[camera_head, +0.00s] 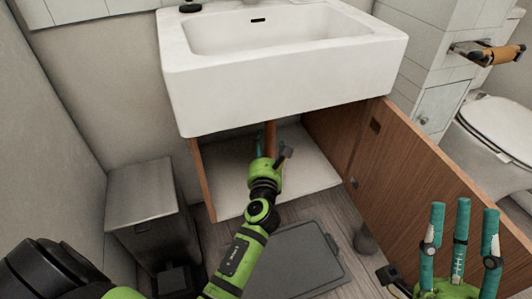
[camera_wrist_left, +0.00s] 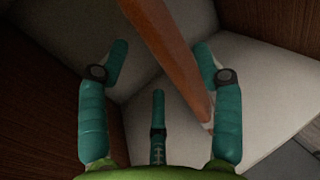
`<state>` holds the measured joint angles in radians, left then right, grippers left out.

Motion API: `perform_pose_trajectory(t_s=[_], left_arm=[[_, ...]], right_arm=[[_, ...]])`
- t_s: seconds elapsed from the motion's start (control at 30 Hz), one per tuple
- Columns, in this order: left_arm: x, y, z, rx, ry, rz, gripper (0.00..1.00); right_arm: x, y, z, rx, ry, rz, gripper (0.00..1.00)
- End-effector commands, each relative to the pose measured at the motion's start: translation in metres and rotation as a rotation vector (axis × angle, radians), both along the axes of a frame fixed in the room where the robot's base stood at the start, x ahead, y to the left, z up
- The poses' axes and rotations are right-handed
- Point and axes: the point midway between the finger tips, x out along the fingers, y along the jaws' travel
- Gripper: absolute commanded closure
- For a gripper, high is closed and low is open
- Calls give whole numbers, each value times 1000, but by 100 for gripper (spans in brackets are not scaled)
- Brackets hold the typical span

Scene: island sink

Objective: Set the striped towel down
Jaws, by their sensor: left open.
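I see no striped towel in either view. My left gripper (camera_head: 272,150) reaches into the open cabinet (camera_head: 310,172) under the sink. The left wrist view shows the same gripper (camera_wrist_left: 160,62) open, with teal fingers spread. My right gripper (camera_head: 460,232) is at the lower right, fingers apart and empty.
The white sink (camera_head: 280,85) overhangs the cabinet. A wooden door (camera_head: 420,165) swings out on the right. A grey bin (camera_head: 145,195) stands at left. A dark mat (camera_head: 305,262) lies on the floor. A toilet (camera_head: 490,125) and wall holder (camera_head: 480,52) are at right.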

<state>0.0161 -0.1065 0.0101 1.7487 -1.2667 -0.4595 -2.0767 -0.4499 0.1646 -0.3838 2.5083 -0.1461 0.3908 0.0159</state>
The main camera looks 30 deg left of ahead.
Motion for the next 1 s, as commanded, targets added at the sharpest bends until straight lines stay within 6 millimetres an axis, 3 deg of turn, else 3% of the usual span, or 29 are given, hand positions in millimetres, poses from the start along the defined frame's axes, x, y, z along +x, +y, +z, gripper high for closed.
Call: perform_pose_trajectory(t_s=[0.1, 0.33, 0.47, 0.57, 0.73, 0.9, 1.0], left_arm=[[-21, -9, 0, -3, 3, 1, 34], [-39, -20, 1, -24, -13, -9, 34], [-43, -40, 14, -236, -125, -107, 34], [-51, -72, 35, -586, -269, -268, 34], [-89, -140, 95, -1399, -447, -617, 34], [-151, -185, 164, -2255, -409, -919, 34], [-185, -195, 198, -2671, -301, -1034, 34]], right_arm=[[6, 1, -3, -19, 45, -7, 60], [18, 1, -14, -39, 116, -22, 60], [20, 1, -15, -42, 123, -23, 60], [20, 1, -15, -42, 122, -23, 60], [19, 1, -15, -41, 121, -22, 60], [19, 1, -15, -41, 121, -22, 60], [19, 1, -15, -41, 121, -22, 60]])
